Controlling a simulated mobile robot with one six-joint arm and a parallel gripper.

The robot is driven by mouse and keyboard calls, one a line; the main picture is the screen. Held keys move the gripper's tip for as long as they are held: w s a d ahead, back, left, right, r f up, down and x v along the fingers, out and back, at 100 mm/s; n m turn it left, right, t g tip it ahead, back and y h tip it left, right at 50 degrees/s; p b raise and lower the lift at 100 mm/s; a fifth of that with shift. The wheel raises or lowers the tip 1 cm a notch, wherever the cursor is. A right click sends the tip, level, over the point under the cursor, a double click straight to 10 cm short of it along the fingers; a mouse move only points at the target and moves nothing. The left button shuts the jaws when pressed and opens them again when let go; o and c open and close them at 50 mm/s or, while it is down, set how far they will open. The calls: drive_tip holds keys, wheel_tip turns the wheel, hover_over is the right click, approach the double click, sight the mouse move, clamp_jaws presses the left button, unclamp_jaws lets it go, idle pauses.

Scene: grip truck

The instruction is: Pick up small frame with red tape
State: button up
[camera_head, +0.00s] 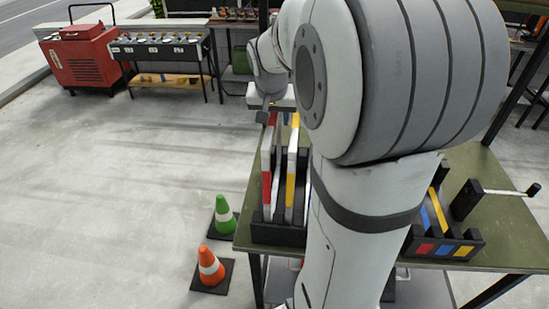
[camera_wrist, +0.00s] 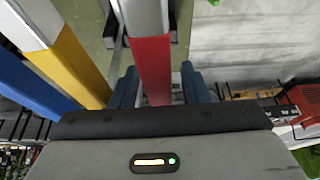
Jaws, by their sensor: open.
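A white frame with red tape (camera_head: 267,187) stands upright in a black rack (camera_head: 278,234) on the green table, leftmost there. In the wrist view its red-taped bar (camera_wrist: 151,62) runs between the two blue fingers of my gripper (camera_wrist: 160,88). The fingers are open, one on each side of the bar, with a gap visible at each side. A frame with yellow tape (camera_head: 290,185) stands just right of it; its bar also shows in the wrist view (camera_wrist: 72,65). In the head view my arm hides part of the rack, and the fingertips are hard to make out.
A blue-taped bar (camera_wrist: 35,88) lies beyond the yellow one. A second black rack (camera_head: 445,244) with colour-marked slots stands on the table's right, near a black crank device (camera_head: 467,200). Green (camera_head: 224,215) and orange (camera_head: 209,267) cones stand on the floor at left.

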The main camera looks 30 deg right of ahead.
drive_tip(key=shift+f+b, duration=0.3)
drive_tip(key=shift+b, duration=0.05)
drive_tip(key=shift+c, duration=0.3)
clamp_jaws()
idle(0.5)
idle(1.0)
